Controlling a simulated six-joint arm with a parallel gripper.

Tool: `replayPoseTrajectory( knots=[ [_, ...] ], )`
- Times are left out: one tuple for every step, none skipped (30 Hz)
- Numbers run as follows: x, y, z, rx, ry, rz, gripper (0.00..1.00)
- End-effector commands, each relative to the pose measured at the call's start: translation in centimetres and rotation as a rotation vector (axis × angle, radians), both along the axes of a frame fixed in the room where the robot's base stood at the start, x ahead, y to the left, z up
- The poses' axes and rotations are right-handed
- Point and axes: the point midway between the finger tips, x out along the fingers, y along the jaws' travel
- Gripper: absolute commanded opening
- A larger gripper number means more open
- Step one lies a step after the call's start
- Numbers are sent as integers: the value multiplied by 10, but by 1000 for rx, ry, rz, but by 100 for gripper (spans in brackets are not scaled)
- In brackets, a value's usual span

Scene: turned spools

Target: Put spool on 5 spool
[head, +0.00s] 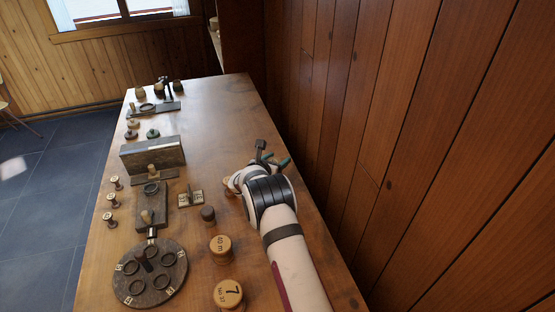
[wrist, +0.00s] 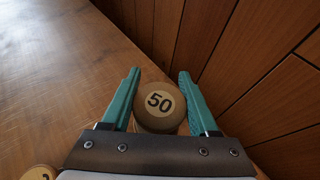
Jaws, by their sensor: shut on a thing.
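My gripper (wrist: 158,88) has its teal fingers on either side of a spool marked 50 (wrist: 159,103) and is shut on it. The spool's pale round top faces the wrist camera; its lower part is hidden. In the head view my gripper (head: 272,157) is over the right side of the table, and the arm hides the held spool. A larger spool marked 7 (head: 228,294) and one marked 40 m (head: 221,249) stand upright at the front. Several small spools (head: 112,198) stand along the left edge. I cannot read a 5 on any spool.
A dark round plate (head: 151,283) with rings and number tags lies front left. A dark knob (head: 208,214) and a small tagged block (head: 190,199) stand mid-table. A grey block (head: 152,155) stands farther back. The table's far right is clear, beside the wood wall (head: 400,110).

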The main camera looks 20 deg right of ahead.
Motion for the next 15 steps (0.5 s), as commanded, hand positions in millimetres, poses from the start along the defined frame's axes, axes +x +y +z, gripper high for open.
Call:
replayPoseTrajectory(
  knots=[
    [0,0,-1,0,0,0,8],
    [0,0,-2,0,0,0,8],
    [0,0,-2,0,0,0,64],
    [0,0,-2,0,0,0,70],
    [0,0,-2,0,0,0,75],
    [0,0,-2,0,0,0,82],
    [0,0,-2,0,0,0,88],
    [0,0,-2,0,0,0,91],
    [0,0,-2,0,0,0,91],
    [0,0,-2,0,0,0,91],
    [0,0,-2,0,0,0,91],
    [0,0,-2,0,0,0,91],
    [0,0,-2,0,0,0,91],
    [0,0,-2,0,0,0,91],
    [0,0,-2,0,0,0,91]
  ],
)
